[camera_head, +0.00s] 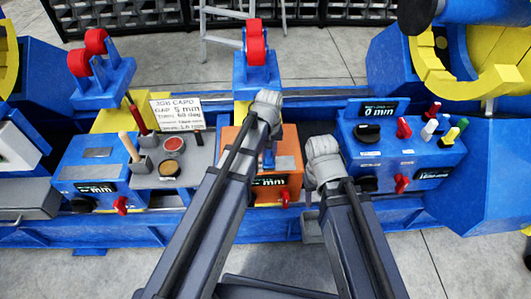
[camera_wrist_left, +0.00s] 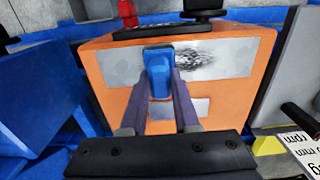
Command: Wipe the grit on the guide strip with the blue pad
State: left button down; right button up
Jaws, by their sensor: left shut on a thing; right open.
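The guide strip (camera_wrist_left: 232,56) is a silver band across one face of the orange block (camera_wrist_left: 262,55). A dark smudge of grit (camera_wrist_left: 194,59) lies on it, right of the blue pad in the left wrist view. My left gripper (camera_wrist_left: 168,92) is shut on the blue pad (camera_wrist_left: 158,72) and holds it over the strip's middle. I cannot tell whether the pad presses on the strip. In the head view my left arm hides much of the orange block, and the pad (camera_head: 268,158) shows just below the wrist. My right gripper (camera_head: 309,198) is open, right of the block; its fingers are barely visible.
Left of the block are a grey tray (camera_head: 170,180) with two round pots, a blue unit (camera_head: 95,175) and a sign (camera_head: 177,113). To the right stands a blue control box (camera_head: 390,150) with coloured levers. A red roller stand (camera_head: 256,65) rises behind.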

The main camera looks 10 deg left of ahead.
pick_arm(q)
jog(key=shift+w+d, duration=0.25)
jog(key=shift+d, duration=0.6)
jog(key=shift+w+d, duration=0.25)
jog(key=shift+d, duration=0.55)
jog(key=shift+f, duration=0.1)
jog(key=shift+s, duration=0.1)
jog(key=shift+a, duration=0.1)
jog(key=shift+s+a, duration=0.25)
jog(key=shift+a, duration=0.7)
jog(key=shift+s+a, duration=0.25)
jog(key=shift+a, duration=0.7)
jog(key=shift+s+a, duration=0.3)
jog(key=shift+a, duration=0.7)
jog(key=shift+s+a, duration=0.25)
jog(key=shift+a, duration=0.75)
